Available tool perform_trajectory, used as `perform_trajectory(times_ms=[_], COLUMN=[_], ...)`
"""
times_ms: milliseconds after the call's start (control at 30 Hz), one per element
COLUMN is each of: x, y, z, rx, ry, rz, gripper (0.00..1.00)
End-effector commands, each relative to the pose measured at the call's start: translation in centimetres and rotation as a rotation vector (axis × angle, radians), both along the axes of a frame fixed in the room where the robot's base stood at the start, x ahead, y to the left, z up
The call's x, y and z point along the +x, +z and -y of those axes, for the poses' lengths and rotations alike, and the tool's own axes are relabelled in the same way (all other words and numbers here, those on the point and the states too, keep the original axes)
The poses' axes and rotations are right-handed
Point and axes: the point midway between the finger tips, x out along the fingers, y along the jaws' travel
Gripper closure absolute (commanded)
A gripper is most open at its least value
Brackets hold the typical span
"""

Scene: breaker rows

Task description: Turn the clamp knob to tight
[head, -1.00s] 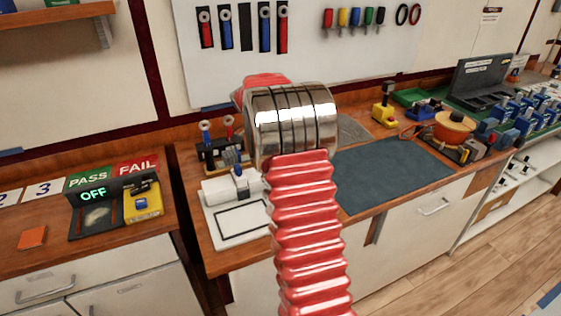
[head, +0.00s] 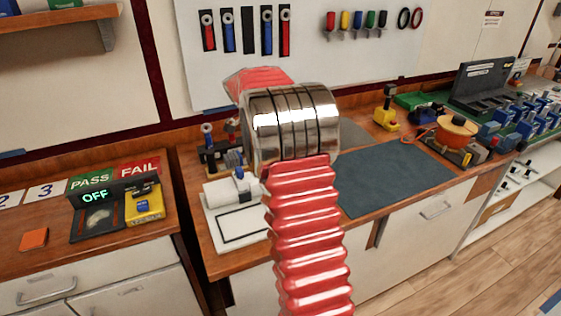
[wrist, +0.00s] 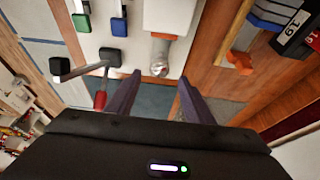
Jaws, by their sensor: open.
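An orange lobed, knob-like piece (wrist: 239,63) sits on a wooden part right of my gripper in the wrist view; I cannot tell whether it is the clamp knob. My gripper (wrist: 160,77) is open in the wrist view, its two dark fingers apart with nothing held. A round silver end (wrist: 159,66) on a white part shows just beyond the gap between the fingertips, apart from them. The orange piece lies off to the side of the fingers, not between them. In the head view my red ribbed arm and its silver joint hide the gripper and part of the bench.
The bench carries a dark mat (head: 390,175), a white device (head: 233,193), a yellow tool (head: 387,115) and an orange round item (head: 456,130). A PASS/FAIL box (head: 102,205) stands on the left bench. Handled tools (wrist: 109,57) hang near the left finger in the wrist view.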

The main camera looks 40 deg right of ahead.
Motion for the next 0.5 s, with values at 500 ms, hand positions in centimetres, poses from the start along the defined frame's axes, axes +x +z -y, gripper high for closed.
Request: perform_trajectory(times_ms=[500], x=[1.0], y=[7.5], z=[-3.0], rx=[0.0], ry=[0.002], rz=[0.003], gripper=[0.52])
